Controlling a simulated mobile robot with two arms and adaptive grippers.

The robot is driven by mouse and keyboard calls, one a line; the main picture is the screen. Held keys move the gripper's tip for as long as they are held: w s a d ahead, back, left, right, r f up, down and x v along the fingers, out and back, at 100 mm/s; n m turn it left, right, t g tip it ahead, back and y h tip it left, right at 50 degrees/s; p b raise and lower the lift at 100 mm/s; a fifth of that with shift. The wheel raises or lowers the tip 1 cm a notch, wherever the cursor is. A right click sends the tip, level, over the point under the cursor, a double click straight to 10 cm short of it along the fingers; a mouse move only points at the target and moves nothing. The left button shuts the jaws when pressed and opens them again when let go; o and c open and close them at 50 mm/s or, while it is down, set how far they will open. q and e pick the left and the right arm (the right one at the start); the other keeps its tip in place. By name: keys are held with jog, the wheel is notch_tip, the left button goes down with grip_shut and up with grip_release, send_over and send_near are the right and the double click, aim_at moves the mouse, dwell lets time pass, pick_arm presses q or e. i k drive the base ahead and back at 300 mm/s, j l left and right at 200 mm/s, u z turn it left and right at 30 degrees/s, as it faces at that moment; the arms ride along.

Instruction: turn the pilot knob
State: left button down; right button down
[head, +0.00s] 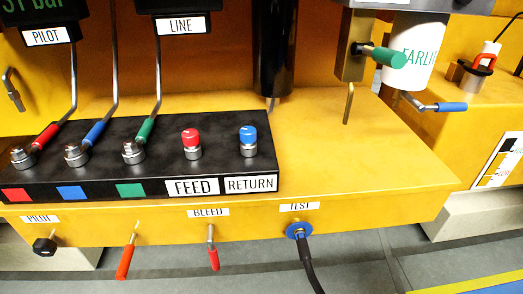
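The pilot knob (44,246) is a small black knob on the front face of the yellow carrier, at the lower left. It sits just below a white label reading PILOT (39,219). Nothing touches it in this view. Neither of my grippers is in view.
Red-handled levers (126,262) (213,258) hang right of the knob. A black hose (309,265) leaves the blue TEST port (298,230). Above, a black block (100,168) carries coloured levers and two capped fittings. The yellow deck (345,160) right of it is mostly clear.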

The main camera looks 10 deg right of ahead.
aim_at(44, 247)
jog(key=u, duration=1.35)
